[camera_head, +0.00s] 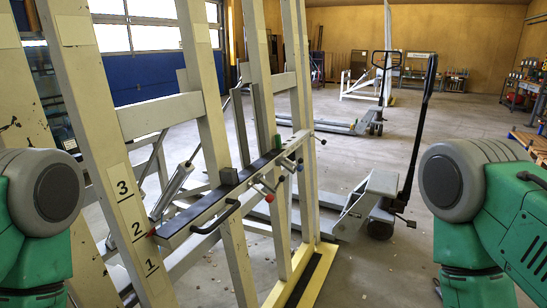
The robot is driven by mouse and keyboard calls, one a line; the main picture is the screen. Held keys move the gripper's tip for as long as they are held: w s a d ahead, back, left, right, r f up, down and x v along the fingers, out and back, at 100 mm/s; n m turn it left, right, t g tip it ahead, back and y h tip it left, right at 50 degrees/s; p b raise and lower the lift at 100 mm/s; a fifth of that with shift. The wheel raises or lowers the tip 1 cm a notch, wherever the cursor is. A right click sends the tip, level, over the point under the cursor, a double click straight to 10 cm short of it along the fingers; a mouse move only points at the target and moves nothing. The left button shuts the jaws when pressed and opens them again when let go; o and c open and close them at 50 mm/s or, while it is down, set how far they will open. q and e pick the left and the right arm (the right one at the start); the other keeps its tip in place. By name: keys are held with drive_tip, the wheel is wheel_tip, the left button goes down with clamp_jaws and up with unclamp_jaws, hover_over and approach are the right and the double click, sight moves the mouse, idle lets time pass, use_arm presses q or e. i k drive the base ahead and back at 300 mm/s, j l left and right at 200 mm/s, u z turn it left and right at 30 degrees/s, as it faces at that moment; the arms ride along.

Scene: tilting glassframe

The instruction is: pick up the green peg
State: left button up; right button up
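A small green peg (278,142) stands on the dark-topped horizontal bar (222,190) of the white tilted frame, toward the bar's far end. It is small in the picture, and its lower end cannot be made out clearly. Parts of my green and grey arms show at the left and right edges, well apart from the peg. Neither of my grippers is in view.
The white frame (130,195) has slanted uprights with numbers 1 to 3. Small levers with red and dark knobs (269,198) and a black handle (216,218) stick out from its bar. A pallet jack (380,190) stands behind.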

sight(278, 138)
drive_tip(key=i+l, duration=0.35)
drive_tip(key=l, duration=0.85)
